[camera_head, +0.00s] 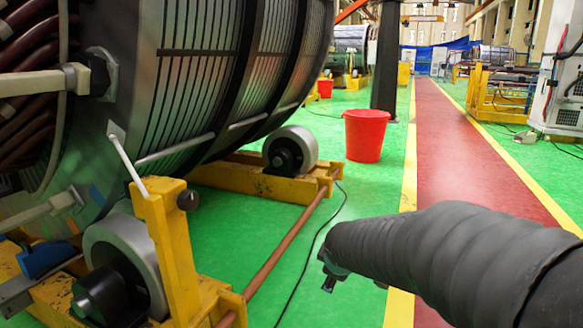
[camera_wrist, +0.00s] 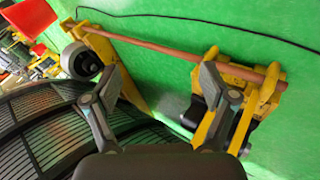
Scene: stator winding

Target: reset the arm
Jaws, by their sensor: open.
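My arm, in a dark ribbed sleeve, reaches in from the right of the head view. My gripper (camera_head: 328,276) is at its end, small and partly hidden by the sleeve there. In the wrist view my gripper (camera_wrist: 160,100) has its two fingers spread wide with nothing between them. Green floor and a yellow roller stand show beyond the fingers. The large stator (camera_head: 240,70) lies on rollers at the left of the head view, and its slatted side (camera_wrist: 70,140) fills the lower left of the wrist view. The gripper is apart from it.
Yellow roller stands (camera_head: 170,240) with grey rollers (camera_head: 290,150) and a copper-coloured rod (camera_head: 290,245) flank the stator. A black cable (camera_head: 312,240) lies on the green floor. A red bucket (camera_head: 366,135) stands by a dark column. The red walkway (camera_head: 455,140) is clear farther back.

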